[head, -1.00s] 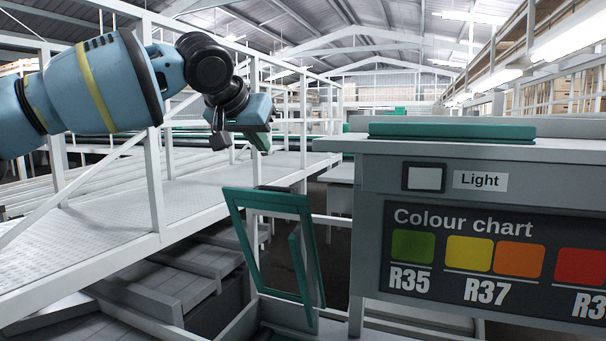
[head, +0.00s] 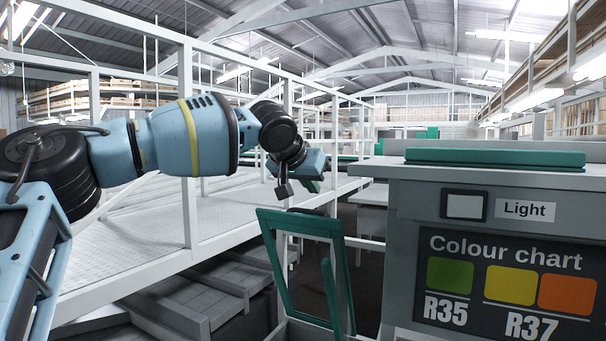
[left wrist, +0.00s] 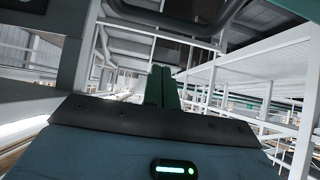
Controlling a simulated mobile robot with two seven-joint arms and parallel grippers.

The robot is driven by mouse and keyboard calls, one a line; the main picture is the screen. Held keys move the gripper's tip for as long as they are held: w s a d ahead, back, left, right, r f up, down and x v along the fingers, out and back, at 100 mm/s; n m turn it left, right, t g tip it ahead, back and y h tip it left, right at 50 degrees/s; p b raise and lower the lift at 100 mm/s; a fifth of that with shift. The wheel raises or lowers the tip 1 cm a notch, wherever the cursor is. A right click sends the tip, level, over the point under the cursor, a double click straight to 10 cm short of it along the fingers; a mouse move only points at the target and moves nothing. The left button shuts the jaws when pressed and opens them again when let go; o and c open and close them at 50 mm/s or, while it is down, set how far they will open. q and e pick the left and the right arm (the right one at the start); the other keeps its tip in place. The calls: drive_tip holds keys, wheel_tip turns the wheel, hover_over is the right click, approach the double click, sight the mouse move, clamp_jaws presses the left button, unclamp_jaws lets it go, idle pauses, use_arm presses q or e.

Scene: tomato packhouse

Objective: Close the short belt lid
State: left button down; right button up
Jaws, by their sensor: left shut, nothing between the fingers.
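The lid (head: 300,222) is a green open frame that stands tilted up, steeply, over a box at the lower middle of the head view. A green bar shows inside its opening. The lid cannot be made out clearly in that view. My right gripper is not in view.
A grey cabinet (head: 405,255) with a colour chart stands right of the lid, with a green pad (head: 495,157) on top. White railings and a walkway (head: 120,245) run along the left. Grey belts (head: 225,290) lie below the walkway. Open air surrounds the gripper.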

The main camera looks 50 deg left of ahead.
use_arm(q)
drive_tip(key=shift+s+d+f+p, duration=0.15)
drive_tip(key=shift+s+f+p, duration=0.05)
drive_tip(key=shift+s+f, duration=0.35)
drive_tip(key=shift+s+d+f+p, duration=0.15)
drive_tip(key=shift+s+f, duration=0.25)
drive_tip(key=shift+f, duration=0.1)
drive_tip(key=shift+s+f, duration=0.15)
drive_tip(key=shift+s+d+f, duration=0.1)
drive_tip(key=shift+s+f, duration=0.05)
drive_tip(key=shift+f, duration=0.05)
